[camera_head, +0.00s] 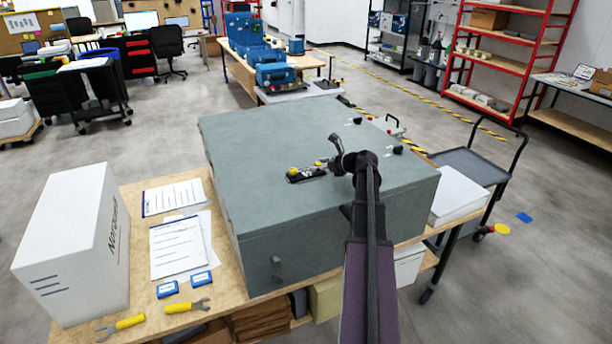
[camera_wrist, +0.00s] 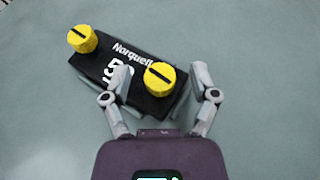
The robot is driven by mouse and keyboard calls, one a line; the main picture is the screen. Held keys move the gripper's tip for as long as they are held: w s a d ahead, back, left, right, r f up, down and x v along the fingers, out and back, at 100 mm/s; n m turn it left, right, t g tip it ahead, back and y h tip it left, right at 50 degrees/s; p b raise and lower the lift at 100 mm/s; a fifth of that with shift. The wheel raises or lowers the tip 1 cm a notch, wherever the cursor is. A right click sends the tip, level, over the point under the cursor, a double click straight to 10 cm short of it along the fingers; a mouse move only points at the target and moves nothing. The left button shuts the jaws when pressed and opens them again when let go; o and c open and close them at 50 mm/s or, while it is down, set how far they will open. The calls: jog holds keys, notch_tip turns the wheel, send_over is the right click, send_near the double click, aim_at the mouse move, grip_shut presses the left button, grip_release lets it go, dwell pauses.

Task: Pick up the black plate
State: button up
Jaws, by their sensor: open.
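The black plate (camera_head: 308,174) lies on top of the large grey-green analyser box (camera_head: 250,150). In the wrist view the black plate (camera_wrist: 130,67) carries white lettering and two yellow knobs, one at its upper left (camera_wrist: 82,39) and one nearer my gripper (camera_wrist: 160,79). My gripper (camera_wrist: 164,80) is open, with its fingers either side of the nearer knob and the plate's near end. I cannot tell whether the fingers touch the plate. In the head view my gripper (camera_head: 335,150) is partly hidden by my arm, just right of the plate.
A white box (camera_head: 75,250), printed sheets (camera_head: 178,245), blue cases (camera_head: 201,282) and yellow-handled tools (camera_head: 185,306) are on the wooden table left of the analyser. Small black knobs (camera_head: 397,150) stand at the analyser's right side. A cart (camera_head: 465,168) stands beyond. Much of the analyser top is clear.

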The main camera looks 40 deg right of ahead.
grip_shut()
jog(key=shift+r, duration=0.2)
dwell(0.4)
notch_tip(320, 180, up, 3)
jog(key=p, duration=0.3)
jog(key=shift+r+p, duration=0.2)
jog(key=shift+p, duration=0.2)
jog(key=s+d, duration=0.1)
jog(key=s, duration=0.4)
jog(key=s+d, duration=0.2)
jog(key=s, duration=0.3)
jog(key=s+d+r+p, duration=0.1)
jog(key=s+d, duration=0.1)
jog(key=s, duration=0.3)
jog(key=shift+d+r, duration=0.1)
jog(key=shift+d, duration=0.15)
